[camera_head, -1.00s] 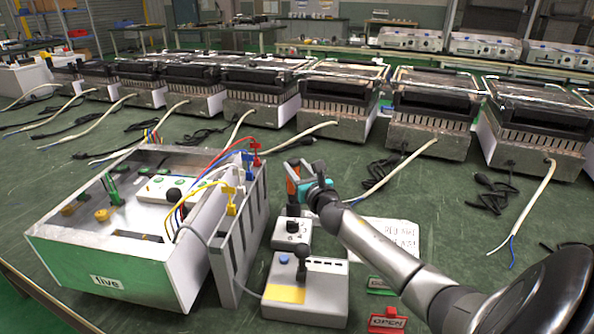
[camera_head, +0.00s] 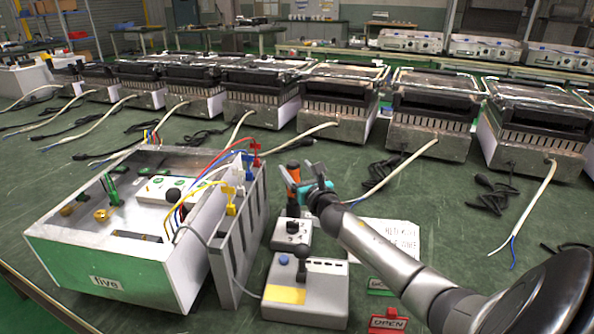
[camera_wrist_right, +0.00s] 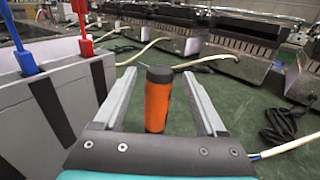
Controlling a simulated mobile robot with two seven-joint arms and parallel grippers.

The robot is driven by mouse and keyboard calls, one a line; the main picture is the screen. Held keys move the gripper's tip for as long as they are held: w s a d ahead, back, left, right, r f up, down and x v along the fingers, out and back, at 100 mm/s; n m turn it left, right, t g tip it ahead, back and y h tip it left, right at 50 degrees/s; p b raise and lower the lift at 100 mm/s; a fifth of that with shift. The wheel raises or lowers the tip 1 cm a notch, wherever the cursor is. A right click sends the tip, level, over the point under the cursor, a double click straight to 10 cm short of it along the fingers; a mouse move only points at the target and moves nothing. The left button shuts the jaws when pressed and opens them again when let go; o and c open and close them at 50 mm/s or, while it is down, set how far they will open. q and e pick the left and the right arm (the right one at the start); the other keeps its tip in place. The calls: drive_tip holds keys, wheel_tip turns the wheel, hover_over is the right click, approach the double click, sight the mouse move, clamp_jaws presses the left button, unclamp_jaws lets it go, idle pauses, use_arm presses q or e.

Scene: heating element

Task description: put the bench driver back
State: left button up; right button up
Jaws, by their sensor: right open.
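The bench driver, with an orange handle and a dark end (camera_head: 294,174), stands upright at the right end of the grey slotted rack, behind a small switch box. Its lower part is hard to make out. In the right wrist view the orange handle (camera_wrist_right: 158,104) stands between my right gripper's fingers (camera_wrist_right: 159,76), with a visible gap on each side. In the head view my right gripper (camera_head: 300,168) is open at the handle, its arm coming from the lower right. My left gripper is not in view.
The grey slotted rack (camera_head: 238,235) holds coloured plugs beside an open white test box (camera_head: 110,255). A small switch box (camera_head: 291,232) and a lever box (camera_head: 306,290) stand in front. Several heaters (camera_head: 340,100) with loose cords line the back. A printed sheet (camera_head: 400,240) lies under my arm.

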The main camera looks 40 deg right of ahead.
drive_tip(key=shift+r, duration=0.1)
drive_tip(key=shift+s+a+r+p, duration=0.2)
drive_tip(key=shift+s+p, duration=0.1)
drive_tip(key=shift+p, duration=0.15)
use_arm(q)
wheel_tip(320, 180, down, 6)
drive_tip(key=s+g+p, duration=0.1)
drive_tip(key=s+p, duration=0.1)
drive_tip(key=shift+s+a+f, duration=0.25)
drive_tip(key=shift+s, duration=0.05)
use_arm(e)
drive_tip(key=v, duration=1.1)
drive_tip(key=shift+s, duration=0.15)
drive_tip(key=shift+r, duration=0.1)
